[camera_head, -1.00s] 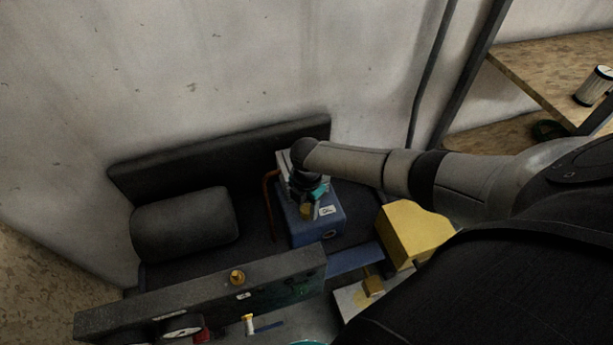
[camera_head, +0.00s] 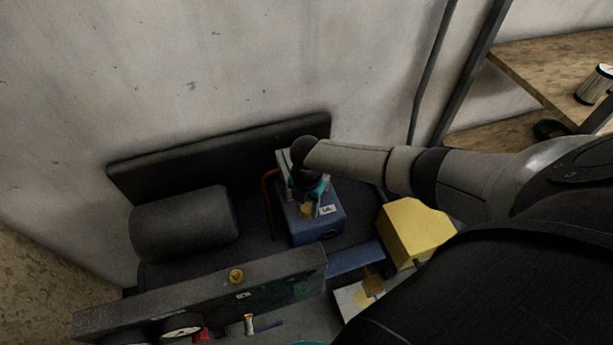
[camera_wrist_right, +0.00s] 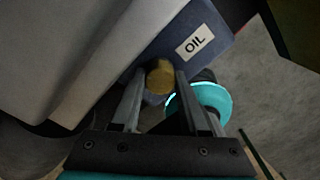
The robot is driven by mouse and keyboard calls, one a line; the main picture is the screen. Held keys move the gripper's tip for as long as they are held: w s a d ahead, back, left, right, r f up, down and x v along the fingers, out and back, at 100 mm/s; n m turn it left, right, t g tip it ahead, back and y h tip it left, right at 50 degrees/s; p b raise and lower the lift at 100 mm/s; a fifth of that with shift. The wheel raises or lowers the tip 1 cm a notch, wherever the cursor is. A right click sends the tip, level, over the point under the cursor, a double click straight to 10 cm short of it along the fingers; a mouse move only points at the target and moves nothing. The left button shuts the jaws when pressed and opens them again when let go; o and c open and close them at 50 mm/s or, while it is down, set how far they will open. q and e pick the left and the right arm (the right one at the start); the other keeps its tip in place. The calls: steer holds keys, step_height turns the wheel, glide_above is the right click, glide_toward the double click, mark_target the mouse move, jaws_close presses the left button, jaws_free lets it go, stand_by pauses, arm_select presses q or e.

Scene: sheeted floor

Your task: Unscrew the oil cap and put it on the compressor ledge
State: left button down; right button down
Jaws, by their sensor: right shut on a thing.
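The yellow oil cap (camera_head: 306,211) is on the blue compressor block (camera_head: 325,227), beside a white label that reads OIL in the wrist view. It also shows in the right wrist view (camera_wrist_right: 160,76), between the fingers. My right gripper (camera_wrist_right: 158,88) is shut on the cap, reaching down over the block; in the head view it shows small (camera_head: 311,203), partly hidden by my wrist. Whether the cap's thread is engaged cannot be seen. A dark grey ledge-like beam (camera_head: 200,291) runs across the front. My left gripper is not in view.
A brass knob (camera_head: 236,276) sits on the beam, with gauges (camera_head: 181,327) and a small yellow-handled valve (camera_head: 249,325) below. A dark cylinder (camera_head: 184,226) lies left of the block. A yellow box (camera_head: 416,233) stands to the right. An orange pipe (camera_head: 267,197) runs beside the block.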

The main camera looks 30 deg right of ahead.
steer(key=n+b, duration=0.1)
steer(key=n, duration=0.3)
steer(key=shift+f, duration=0.1)
steer(key=n+b, duration=0.1)
steer(key=n, duration=0.4)
steer(key=shift+b, duration=0.35)
steer(key=n+b, duration=0.1)
steer(key=n, duration=0.3)
steer(key=shift+n, duration=0.4)
steer(key=n+b, duration=0.1)
steer(key=n, duration=0.2)
steer(key=shift+n, duration=0.4)
steer(key=shift+c, duration=1.7)
jaws_free()
steer(key=shift+c, duration=0.8)
